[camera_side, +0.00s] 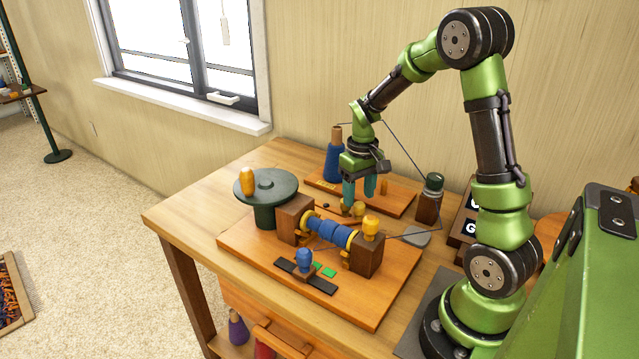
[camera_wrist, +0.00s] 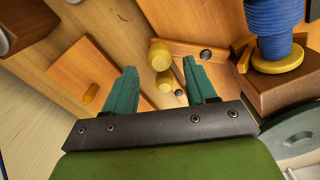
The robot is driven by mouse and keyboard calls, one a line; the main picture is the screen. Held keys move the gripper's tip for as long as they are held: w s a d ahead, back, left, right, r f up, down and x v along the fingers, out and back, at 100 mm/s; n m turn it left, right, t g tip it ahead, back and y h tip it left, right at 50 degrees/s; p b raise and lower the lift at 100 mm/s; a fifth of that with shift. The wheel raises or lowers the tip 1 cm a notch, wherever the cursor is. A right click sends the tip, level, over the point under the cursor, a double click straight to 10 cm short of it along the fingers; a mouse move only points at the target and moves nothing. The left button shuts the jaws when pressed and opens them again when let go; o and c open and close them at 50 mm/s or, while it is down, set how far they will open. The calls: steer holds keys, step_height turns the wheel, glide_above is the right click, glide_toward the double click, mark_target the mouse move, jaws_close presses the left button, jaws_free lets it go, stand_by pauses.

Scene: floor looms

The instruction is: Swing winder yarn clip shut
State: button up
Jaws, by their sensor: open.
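The winder is a wooden base board (camera_side: 372,303) with two brown blocks and a blue yarn spool (camera_side: 328,231) with yellow ends between them. Yellow knobbed parts (camera_side: 358,209), which look like the yarn clip, sit at the back of the board. In the wrist view, two yellow round-ended parts (camera_wrist: 160,54) show close together, with a small metal dot beside them. Whether the clip stands open I cannot tell. My gripper (camera_side: 360,196) points down just above them. Its teal fingers (camera_wrist: 160,72) are open, apart on either side of the yellow parts, and hold nothing.
A blue yarn cone (camera_side: 333,165) and a yellow peg (camera_side: 384,187) stand on a board behind. A dark green turntable (camera_side: 268,186) with an orange knob is at left. A blue knob (camera_side: 304,259) stands at the front. A dark-capped post (camera_side: 430,197) is at right. Thin yarn crosses near my arm.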

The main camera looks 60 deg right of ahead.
mark_target(358, 202)
step_height(358, 202, up, 13)
stand_by(0.5)
steer(key=s+a+r+t+y, duration=0.1)
steer(key=s+a+t, duration=0.2)
steer(key=a, duration=0.7)
steer(key=s+a+r+t+y, duration=0.1)
steer(key=s+a+t, duration=0.3)
steer(key=a, duration=0.7)
steer(key=shift+s+r, duration=0.75)
steer(key=shift+s, duration=0.5)
